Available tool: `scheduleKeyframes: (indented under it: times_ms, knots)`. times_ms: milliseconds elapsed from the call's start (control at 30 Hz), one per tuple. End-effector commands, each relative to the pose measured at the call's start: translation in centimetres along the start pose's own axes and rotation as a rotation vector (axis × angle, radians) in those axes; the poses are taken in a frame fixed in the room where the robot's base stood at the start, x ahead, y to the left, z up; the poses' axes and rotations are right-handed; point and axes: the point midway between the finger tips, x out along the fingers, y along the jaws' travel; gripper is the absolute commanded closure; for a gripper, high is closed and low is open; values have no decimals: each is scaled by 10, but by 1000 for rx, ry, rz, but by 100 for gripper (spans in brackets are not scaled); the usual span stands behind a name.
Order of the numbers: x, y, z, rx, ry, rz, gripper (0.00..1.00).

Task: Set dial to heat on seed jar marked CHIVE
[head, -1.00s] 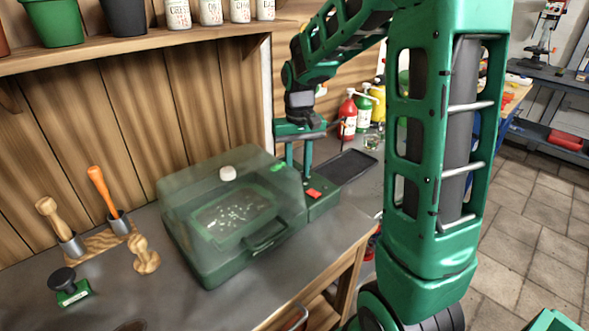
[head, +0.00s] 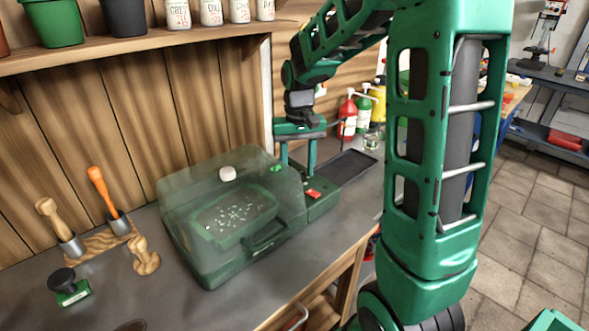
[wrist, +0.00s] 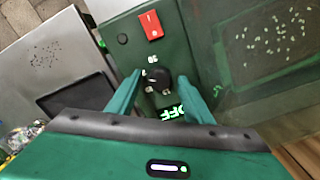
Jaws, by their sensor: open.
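A dark dial (wrist: 160,78) sits on the green control panel of a seed propagator (head: 205,265), with small white numbers around it. A green display (wrist: 170,113) beside it reads OFF, upside down in the wrist view. My gripper (wrist: 160,84) is open over the panel, one finger on each side of the dial. Whether the fingers touch it cannot be told. In the head view my gripper (head: 298,165) points down at the panel, and the dial is not clearly visible there. Seed jars (head: 211,12) stand on the shelf, their tops cut off; I cannot make out CHIVE on any label.
A red switch (wrist: 150,25) is on the panel near the dial. The propagator's clear lid (head: 190,185) is closed beside my gripper. A dark tray (head: 345,167) lies right of the panel. Wooden-handled tools (head: 50,215) and a stamp (head: 68,287) are at left.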

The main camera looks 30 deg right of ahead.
Motion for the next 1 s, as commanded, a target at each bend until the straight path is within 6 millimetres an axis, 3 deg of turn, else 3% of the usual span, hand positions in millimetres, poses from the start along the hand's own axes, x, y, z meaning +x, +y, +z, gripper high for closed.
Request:
scheduleKeyframes:
  times_ms: [600, 1000]
  knots:
    - [-94, -1, -1, 0, 3, 0, 54]
    - [-105, 0, -1, 0, 1, 0, 54]
